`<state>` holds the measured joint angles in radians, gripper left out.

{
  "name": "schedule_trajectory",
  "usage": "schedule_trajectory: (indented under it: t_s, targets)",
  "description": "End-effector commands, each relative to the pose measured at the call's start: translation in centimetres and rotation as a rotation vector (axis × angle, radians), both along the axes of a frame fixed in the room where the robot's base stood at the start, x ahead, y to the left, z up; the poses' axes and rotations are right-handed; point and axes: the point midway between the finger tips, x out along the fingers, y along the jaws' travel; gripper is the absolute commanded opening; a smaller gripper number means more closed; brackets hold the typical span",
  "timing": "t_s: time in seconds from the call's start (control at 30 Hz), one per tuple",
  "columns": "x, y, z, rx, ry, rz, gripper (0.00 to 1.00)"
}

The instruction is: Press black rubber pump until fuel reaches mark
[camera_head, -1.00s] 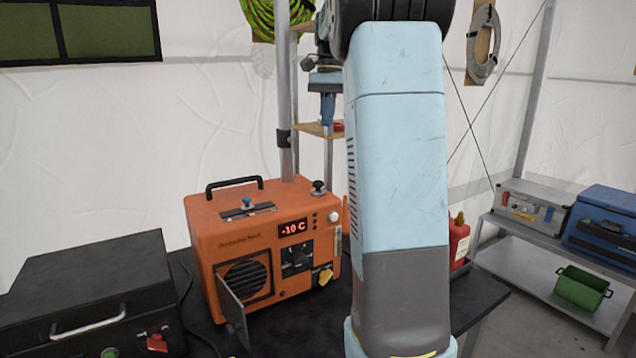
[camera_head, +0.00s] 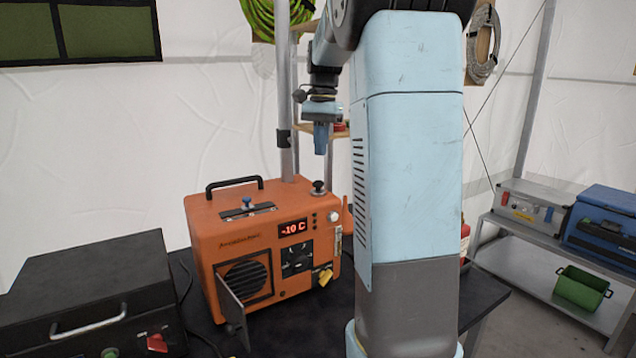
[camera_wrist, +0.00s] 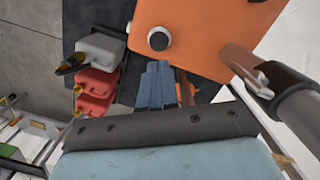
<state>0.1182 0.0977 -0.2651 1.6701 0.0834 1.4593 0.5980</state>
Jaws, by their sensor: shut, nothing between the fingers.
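The orange heater (camera_head: 265,240) stands on the dark table and its display reads -10 C. The black rubber pump (camera_head: 318,187) is a small round knob on its top right corner; it also shows in the wrist view (camera_wrist: 158,39). A narrow pale strip, perhaps the fuel gauge (camera_head: 338,239), is on the heater's right front edge; its level is too small to read. My gripper (camera_head: 321,148) is shut and empty, pointing down above the pump with a gap between. Its blue fingers show in the wrist view (camera_wrist: 158,72), just below the pump in the picture.
A vertical metal pole (camera_head: 285,110) rises close behind the heater. Red containers (camera_wrist: 95,88) and a grey one (camera_wrist: 103,47) stand beside the heater. A black case (camera_head: 85,295) is at the left. The heater's small front door (camera_head: 230,300) hangs open.

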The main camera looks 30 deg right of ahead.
Motion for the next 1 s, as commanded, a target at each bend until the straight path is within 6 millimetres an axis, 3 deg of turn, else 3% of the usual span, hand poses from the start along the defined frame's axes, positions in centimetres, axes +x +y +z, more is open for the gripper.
schedule_trajectory:
  t_s: [0.5,1.0]
  targets:
    - [-0.3,0.4,-5.3,0.000,0.001,0.000,0.00]
    - [-0.4,0.5,-6.1,0.000,0.000,0.000,0.00]
